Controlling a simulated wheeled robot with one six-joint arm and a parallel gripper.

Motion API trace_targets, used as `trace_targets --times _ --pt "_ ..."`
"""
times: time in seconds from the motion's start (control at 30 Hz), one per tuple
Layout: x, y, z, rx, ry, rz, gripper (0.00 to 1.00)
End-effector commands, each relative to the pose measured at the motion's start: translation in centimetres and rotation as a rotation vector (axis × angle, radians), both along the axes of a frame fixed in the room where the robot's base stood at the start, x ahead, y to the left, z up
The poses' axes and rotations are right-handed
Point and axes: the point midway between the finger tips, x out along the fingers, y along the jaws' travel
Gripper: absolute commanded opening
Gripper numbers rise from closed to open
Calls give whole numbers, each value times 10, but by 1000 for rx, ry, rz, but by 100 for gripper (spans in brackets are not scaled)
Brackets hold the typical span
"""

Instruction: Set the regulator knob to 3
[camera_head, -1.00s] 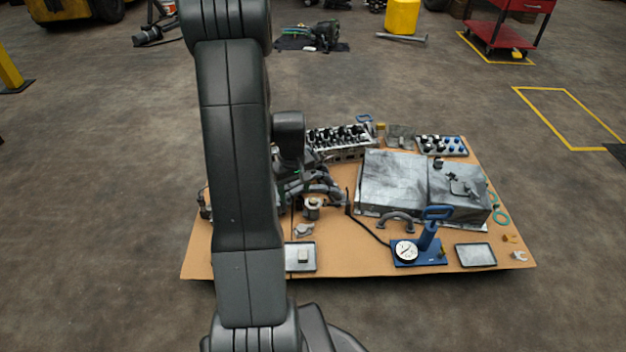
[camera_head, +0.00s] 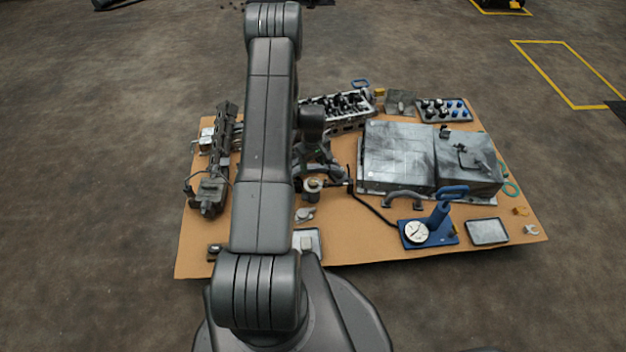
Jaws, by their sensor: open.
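I cannot make out a numbered regulator knob. A round metal fitting (camera_head: 313,187) stands upright near the middle of the cardboard sheet, beside a dark hose; its markings are too small to read. A blue hand pump (camera_head: 441,226) with a round white dial gauge (camera_head: 417,232) stands at the front right; the dial's figures are not readable. My arm crosses the left-middle of the view, and its wrist part shows above the pipes.
The cardboard sheet (camera_head: 350,250) lies on the concrete floor. A large grey metal case (camera_head: 398,150) fills its right half. A cylinder head (camera_head: 338,108) and a tray of dark and blue parts (camera_head: 444,108) lie behind. A long dark assembly (camera_head: 219,160) lies left of my arm. An empty tray (camera_head: 487,232) lies front right.

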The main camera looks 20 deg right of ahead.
Motion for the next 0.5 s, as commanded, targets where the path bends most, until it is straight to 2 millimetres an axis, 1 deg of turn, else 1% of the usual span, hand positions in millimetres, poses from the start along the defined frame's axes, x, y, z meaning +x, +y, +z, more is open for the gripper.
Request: trace_targets --times 0.03,0.2,0.33,0.5 --pt "-1 1 -17 1 2 0 57" --pt "-1 1 -51 0 2 0 57" --pt "0 0 -71 0 0 0 57" --pt "0 0 -85 0 1 0 57"
